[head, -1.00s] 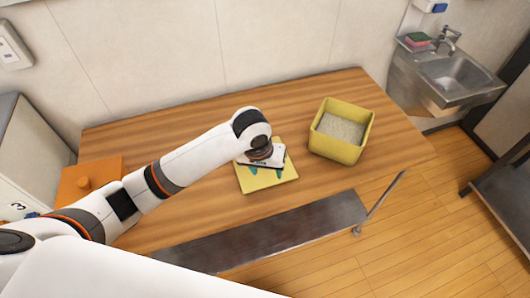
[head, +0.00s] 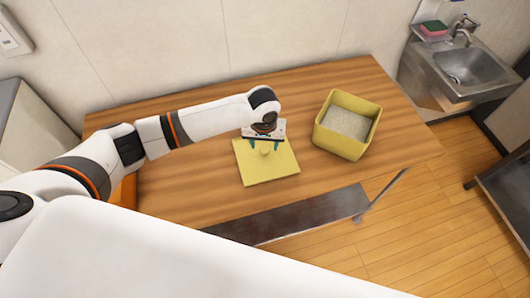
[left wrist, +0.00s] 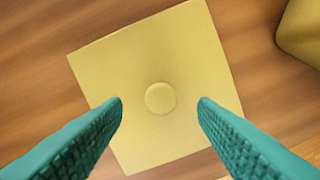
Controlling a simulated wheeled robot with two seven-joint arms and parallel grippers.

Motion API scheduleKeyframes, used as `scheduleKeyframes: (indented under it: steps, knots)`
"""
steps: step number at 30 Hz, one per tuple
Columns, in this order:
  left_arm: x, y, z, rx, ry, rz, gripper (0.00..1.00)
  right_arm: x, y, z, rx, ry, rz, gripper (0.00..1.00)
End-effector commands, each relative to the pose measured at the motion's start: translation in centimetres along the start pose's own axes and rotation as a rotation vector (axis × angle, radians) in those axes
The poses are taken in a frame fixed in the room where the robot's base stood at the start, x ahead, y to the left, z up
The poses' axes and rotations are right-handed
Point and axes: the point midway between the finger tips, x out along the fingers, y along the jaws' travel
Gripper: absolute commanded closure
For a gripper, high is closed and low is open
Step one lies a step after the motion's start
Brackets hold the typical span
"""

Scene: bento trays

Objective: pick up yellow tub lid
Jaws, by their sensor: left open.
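The yellow tub lid (head: 266,172) lies flat on the wooden table, a square plate with a round knob in its middle. In the left wrist view the lid (left wrist: 145,60) is seen from above, its knob between my two teal fingers. My left gripper (head: 265,147) is open and empty above the lid, pointing down, with its fingers on either side of the knob. In the left wrist view the open left gripper (left wrist: 160,105) shows both fingertips apart from the knob. My right gripper is not in view.
The open yellow tub (head: 340,143), holding pale grainy contents, stands on the table (head: 205,185) just right of the lid. An orange thing (head: 127,192) is mostly hidden behind my left arm. A sink (head: 465,68) is at the far right. The table's right end is clear.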

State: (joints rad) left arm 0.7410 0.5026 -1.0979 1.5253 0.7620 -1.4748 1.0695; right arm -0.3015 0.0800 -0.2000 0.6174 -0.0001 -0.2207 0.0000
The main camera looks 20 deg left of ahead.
Motion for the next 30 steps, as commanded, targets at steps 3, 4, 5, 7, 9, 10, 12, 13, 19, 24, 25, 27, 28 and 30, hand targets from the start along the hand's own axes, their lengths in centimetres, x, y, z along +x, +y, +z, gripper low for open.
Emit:
scheduleKeyframes:
  steps: [3, 4, 5, 7, 9, 10, 12, 13, 19, 24, 25, 27, 28, 30]
  knots:
    - [1.7, -0.1, 0.1, 0.0, 0.002, 0.002, 0.47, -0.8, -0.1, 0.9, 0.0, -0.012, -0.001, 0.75]
    - [2.1, -0.1, 0.1, 0.0, 0.002, 0.001, 0.47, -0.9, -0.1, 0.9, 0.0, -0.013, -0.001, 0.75]
    - [2.4, -0.1, 0.1, 0.0, 0.002, 0.002, 0.47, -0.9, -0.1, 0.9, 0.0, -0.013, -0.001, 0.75]
    - [3.0, -0.1, 0.1, 0.0, 0.0, 0.0, 0.47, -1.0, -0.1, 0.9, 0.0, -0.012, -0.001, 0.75]
    - [3.2, -0.1, 0.1, 0.0, 0.0, 0.0, 0.47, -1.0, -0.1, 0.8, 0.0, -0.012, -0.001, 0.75]
    - [3.3, -0.1, 0.1, 0.0, 0.0, 0.0, 0.47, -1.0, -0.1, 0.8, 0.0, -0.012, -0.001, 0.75]
    - [3.3, -0.1, 0.1, 0.001, 0.0, 0.0, 0.47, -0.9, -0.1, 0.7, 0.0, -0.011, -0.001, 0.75]
    - [3.3, -0.1, 0.1, 0.001, 0.0, -0.001, 0.47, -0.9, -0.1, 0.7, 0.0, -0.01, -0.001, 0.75]
    - [3.3, -0.1, 0.1, 0.001, 0.0, -0.001, 0.7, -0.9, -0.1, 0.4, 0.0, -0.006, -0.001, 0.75]
    - [3.2, -0.1, 0.1, 0.001, 0.0, -0.001, 0.95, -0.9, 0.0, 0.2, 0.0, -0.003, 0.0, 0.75]
    - [3.2, -0.1, 0.1, 0.001, 0.0, -0.001, 0.95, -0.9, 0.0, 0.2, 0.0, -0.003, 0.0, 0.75]
    - [3.2, -0.1, 0.1, 0.001, 0.0, -0.001, 0.95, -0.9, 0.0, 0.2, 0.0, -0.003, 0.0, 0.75]
    - [3.2, -0.1, 0.1, 0.001, 0.0, -0.001, 0.95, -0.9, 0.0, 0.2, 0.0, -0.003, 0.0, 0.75]
    - [3.2, -0.1, 0.1, 0.001, -0.001, -0.001, 0.95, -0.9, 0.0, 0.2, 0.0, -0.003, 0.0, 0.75]
